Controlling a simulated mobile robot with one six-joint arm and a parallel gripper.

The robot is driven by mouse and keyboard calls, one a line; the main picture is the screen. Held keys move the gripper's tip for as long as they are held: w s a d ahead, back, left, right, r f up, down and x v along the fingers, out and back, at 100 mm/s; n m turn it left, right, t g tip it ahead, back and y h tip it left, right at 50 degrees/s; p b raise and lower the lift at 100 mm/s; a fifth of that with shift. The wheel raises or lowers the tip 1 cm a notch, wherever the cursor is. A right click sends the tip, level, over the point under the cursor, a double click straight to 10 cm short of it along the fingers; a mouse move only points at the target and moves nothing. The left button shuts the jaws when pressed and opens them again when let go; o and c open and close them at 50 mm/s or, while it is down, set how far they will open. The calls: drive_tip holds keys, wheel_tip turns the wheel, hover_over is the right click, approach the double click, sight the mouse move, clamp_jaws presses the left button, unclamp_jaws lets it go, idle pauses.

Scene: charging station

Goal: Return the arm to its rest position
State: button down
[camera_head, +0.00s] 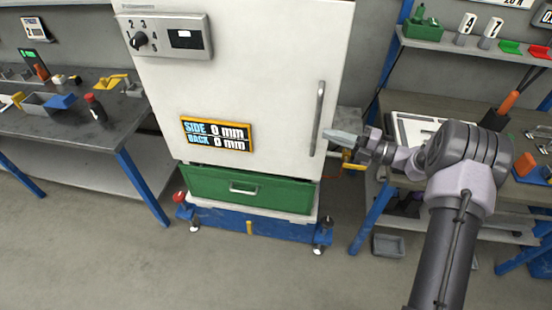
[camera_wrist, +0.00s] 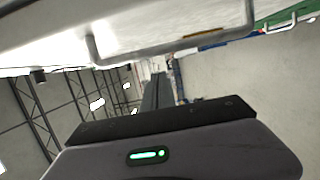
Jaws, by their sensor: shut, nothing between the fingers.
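My gripper (camera_head: 328,134) is at the end of my arm, to the right of the picture's middle in the head view. Its fingers are shut and empty, pointing left. They appear at or in front of the right edge of a white cabinet door (camera_head: 245,70), close to its vertical metal handle (camera_head: 319,118). I cannot tell whether they touch it. In the wrist view, the white door (camera_wrist: 160,20) runs across the top with the handle (camera_wrist: 92,48) seen along it. The dark gripper body (camera_wrist: 165,120) fills the bottom, and the fingertips are not clear there.
The cabinet has a green drawer (camera_head: 248,189) below the door and a control panel with a knob (camera_head: 140,40) above. A workbench (camera_head: 90,140) with tools stands left; another bench (camera_head: 520,190) stands right, behind my arm. The floor (camera_head: 110,260) in front is clear.

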drive_tip(key=s+d, duration=0.1)
drive_tip(key=d, duration=0.9)
drive_tip(key=s+a+r+n+g+h+b, duration=0.45)
drive_tip(key=s+a+r+n+h, duration=0.35)
drive_tip(key=s+a+n, duration=0.65)
drive_tip(key=s+d+n+t+h+b, duration=0.2)
drive_tip(key=s+n+h, duration=0.1)
drive_tip(key=s+n, duration=0.7)
drive_tip(key=s+d+f+n+t+h+b, duration=0.1)
drive_tip(key=s+d+n+t+h, duration=0.1)
drive_tip(key=s+n, duration=0.8)
drive_tip(key=shift+d+f+n+h+b, duration=0.15)
drive_tip(key=shift+d+n+h+b, duration=0.15)
drive_tip(key=shift+n+h, duration=0.55)
